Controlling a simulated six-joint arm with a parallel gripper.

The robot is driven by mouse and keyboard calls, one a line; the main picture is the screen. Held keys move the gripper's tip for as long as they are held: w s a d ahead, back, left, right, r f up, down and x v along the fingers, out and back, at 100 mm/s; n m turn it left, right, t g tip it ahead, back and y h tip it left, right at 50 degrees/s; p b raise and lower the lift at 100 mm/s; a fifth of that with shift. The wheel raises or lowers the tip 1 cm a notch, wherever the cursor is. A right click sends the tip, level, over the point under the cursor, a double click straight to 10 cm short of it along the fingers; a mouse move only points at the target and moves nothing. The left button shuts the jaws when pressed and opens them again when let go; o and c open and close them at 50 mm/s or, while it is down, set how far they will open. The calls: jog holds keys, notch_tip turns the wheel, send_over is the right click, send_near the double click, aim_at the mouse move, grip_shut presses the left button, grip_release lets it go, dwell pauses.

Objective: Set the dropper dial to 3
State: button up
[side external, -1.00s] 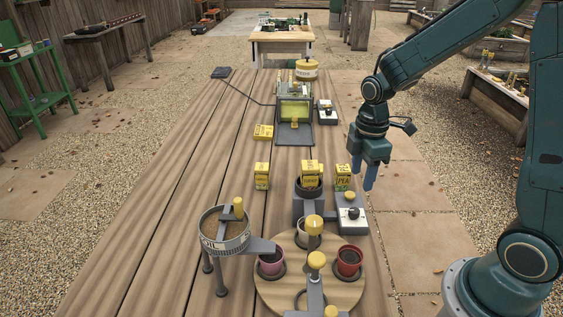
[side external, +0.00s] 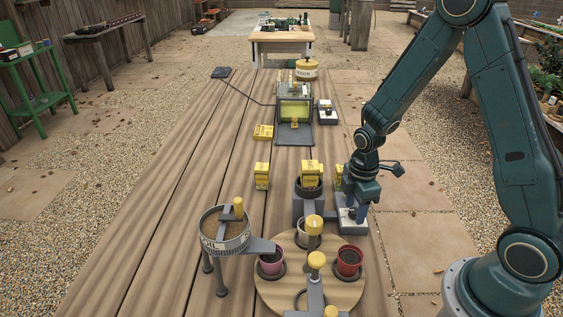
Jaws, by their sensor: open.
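The dropper (side external: 303,207) is a grey stand with a dark round holder, a yellow seed packet standing in its top. To its right is a low grey box with a white top plate (side external: 347,228), where the dial sits. My gripper (side external: 351,214) points down right over this plate, fingers open around or just above the dial. The gripper hides the dial, so I cannot read its setting or tell whether the fingers touch it.
A round wooden turntable (side external: 337,294) with several small pots stands in front. A soil sieve (side external: 222,243) is to the left. Yellow packets (side external: 262,176) stand nearby, one partly behind my gripper. The left planks are clear.

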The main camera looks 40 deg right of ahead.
jog(key=shift+f, duration=0.25)
jog(key=shift+c, duration=0.2)
jog(key=c, duration=1)
jog(key=shift+o, duration=0.2)
